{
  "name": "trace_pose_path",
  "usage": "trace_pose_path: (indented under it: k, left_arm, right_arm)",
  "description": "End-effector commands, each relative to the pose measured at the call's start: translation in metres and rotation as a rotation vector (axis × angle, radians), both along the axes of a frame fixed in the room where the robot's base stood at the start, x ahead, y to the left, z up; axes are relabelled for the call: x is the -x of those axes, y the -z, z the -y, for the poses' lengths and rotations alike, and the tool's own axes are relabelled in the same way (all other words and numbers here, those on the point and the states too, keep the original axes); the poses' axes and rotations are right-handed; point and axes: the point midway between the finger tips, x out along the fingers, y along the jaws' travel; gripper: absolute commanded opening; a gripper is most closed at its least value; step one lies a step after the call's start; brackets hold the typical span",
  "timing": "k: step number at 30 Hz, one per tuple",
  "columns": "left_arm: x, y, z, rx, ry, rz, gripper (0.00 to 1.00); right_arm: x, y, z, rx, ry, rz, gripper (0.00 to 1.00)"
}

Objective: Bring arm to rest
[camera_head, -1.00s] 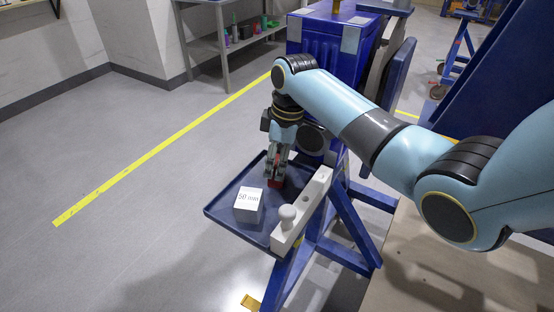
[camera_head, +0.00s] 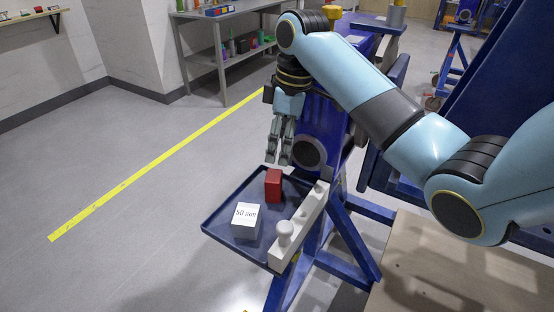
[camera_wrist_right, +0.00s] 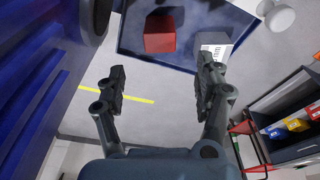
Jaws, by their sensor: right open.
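My right arm comes in from the right in the head view, and its gripper (camera_head: 279,160) points down above the tray's back part. In the right wrist view the right gripper (camera_wrist_right: 162,82) has its two fingers wide apart with nothing between them. A red block (camera_head: 273,186) stands in the blue tray (camera_head: 222,212) just below the fingertips, clear of them. It also shows in the wrist view (camera_wrist_right: 160,34). A white block marked "50 mm" (camera_head: 246,221) sits in front of it in the tray. My left gripper is in neither current view.
A pale bar with a round knob (camera_head: 285,232) runs along the tray's right side. The blue jig (camera_head: 322,125) stands close beside the gripper. A grey shelf table (camera_head: 225,45) is at the back. The floor left of the yellow line (camera_head: 150,170) is clear.

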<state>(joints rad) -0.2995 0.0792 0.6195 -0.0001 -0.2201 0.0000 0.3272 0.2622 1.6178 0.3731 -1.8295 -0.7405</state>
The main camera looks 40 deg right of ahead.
Motion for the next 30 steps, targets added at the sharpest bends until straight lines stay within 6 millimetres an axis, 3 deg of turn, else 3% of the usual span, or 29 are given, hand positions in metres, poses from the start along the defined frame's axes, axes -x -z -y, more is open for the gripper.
trace_pose_path:
  k: [6, 23, 26, 30]
  left_arm:
    - [0.0, 0.0, -0.001, -0.001, 0.0, 0.0, 0.32]
    - [0.0, 0.0, -0.001, -0.001, 0.0, 0.0, 0.32]
    - [0.0, 0.0, -0.001, -0.001, 0.0, 0.0, 0.32]
    - [0.0, 0.0, -0.001, -0.001, 0.0, 0.0, 0.32]
  right_arm:
    - [0.002, -0.019, 0.002, -0.001, 0.0, 0.001, 0.7]
    - [0.003, -0.019, 0.002, 0.0, 0.002, 0.0, 0.7]
    - [0.014, -0.01, -0.002, 0.006, 0.026, 0.002, 0.7]
    - [0.065, 0.019, -0.016, 0.032, 0.147, 0.022, 0.7]
